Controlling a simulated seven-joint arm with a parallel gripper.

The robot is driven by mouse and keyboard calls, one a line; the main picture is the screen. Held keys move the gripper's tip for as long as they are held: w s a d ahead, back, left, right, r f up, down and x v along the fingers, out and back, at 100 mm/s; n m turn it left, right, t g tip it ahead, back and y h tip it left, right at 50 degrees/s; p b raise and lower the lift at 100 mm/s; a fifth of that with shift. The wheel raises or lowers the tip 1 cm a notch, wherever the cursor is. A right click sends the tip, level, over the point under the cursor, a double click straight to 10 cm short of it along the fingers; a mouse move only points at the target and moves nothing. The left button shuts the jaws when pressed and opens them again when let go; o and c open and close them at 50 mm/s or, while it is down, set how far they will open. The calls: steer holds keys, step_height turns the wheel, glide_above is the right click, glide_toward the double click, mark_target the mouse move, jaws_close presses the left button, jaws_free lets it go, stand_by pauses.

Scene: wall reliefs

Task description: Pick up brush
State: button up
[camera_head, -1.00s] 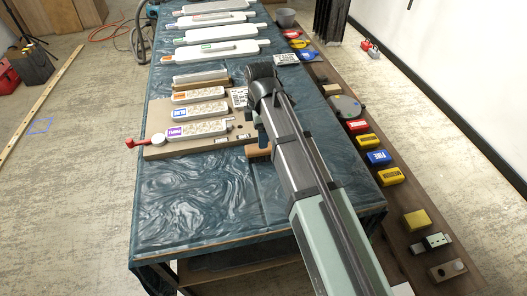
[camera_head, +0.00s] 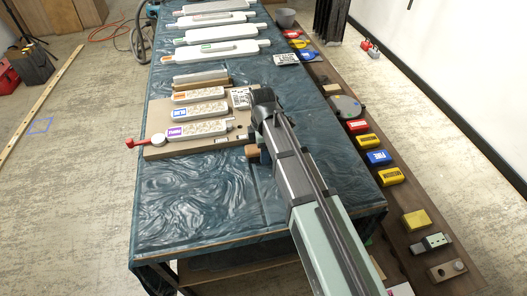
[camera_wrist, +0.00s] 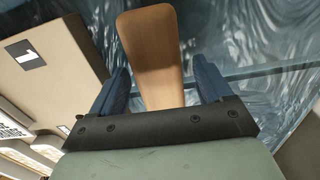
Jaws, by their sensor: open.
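The brush shows as a smooth wooden handle (camera_wrist: 150,45) in the wrist view, rounded at its far end. My gripper (camera_wrist: 159,75) is open, with one blue finger on each side of the handle. There is a visible gap on each side, wider on the right, and the near part of the handle is hidden behind the gripper body. I cannot see any bristles. In the head view, a small brown piece (camera_head: 252,151), likely the brush, peeks out beside my arm, which covers the rest and hides my fingers.
Long white strips (camera_head: 215,50) lie farther back. The blue-covered table (camera_head: 200,205) is clear in front. Coloured boxes (camera_head: 378,157) line the right shelf.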

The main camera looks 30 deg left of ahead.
steer(key=shift+f, duration=0.1)
steer(key=shift+c, duration=0.2)
steer(key=c, duration=1.1)
steer(key=shift+o, duration=0.2)
steer(key=shift+r, duration=5.05)
